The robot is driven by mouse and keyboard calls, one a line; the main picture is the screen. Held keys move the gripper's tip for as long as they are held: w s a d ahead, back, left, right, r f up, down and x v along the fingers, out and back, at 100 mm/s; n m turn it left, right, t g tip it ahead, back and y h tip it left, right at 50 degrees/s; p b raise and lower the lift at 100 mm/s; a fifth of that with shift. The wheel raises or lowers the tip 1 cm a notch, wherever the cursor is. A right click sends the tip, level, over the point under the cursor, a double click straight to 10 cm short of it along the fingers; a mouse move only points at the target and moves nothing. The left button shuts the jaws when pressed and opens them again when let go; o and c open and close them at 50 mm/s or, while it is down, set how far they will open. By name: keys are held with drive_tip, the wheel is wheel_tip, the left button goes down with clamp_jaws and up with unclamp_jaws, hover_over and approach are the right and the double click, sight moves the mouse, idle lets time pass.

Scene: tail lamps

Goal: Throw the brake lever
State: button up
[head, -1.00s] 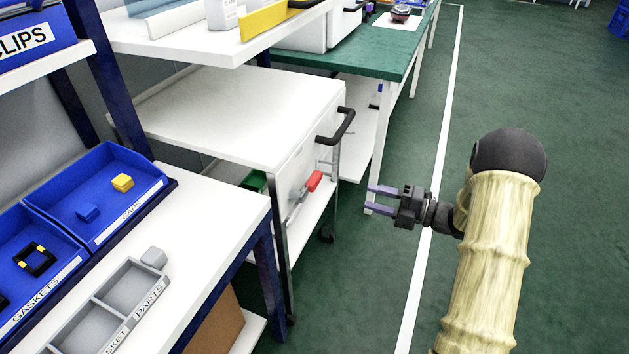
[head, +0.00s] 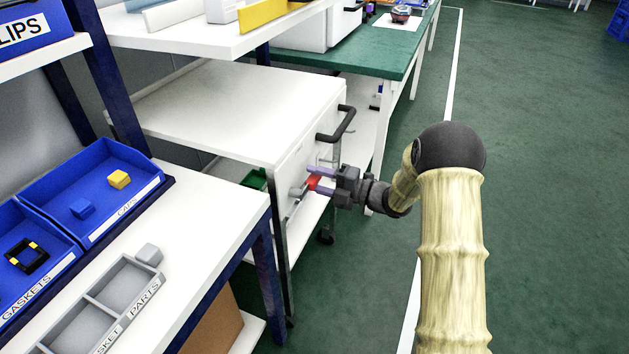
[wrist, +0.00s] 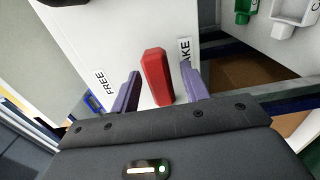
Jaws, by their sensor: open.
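The brake lever has a red grip (head: 312,182) and sits on the white cart's end panel. In the wrist view the red grip (wrist: 157,76) stands between the two purple fingers, with a "FREE" label (wrist: 104,88) to its left and a label ending in "AKE" (wrist: 185,55) to its right. My gripper (head: 313,177) is open at the lever, one finger on each side. It also shows in the wrist view (wrist: 163,90). I cannot tell whether a finger touches the grip. The lever's grey arm is partly hidden behind my gripper in the head view.
The white cart (head: 220,105) has a black handle (head: 341,125) just above my gripper. A shelf unit with blue bins (head: 100,200) and a grey parts tray (head: 110,300) stands at left. A green-topped table (head: 350,58) is behind. The green floor at right is clear.

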drive_tip(key=shift+w+a, duration=0.15)
drive_tip(key=shift+a, duration=0.3)
drive_tip(key=shift+c, duration=0.4)
clamp_jaws()
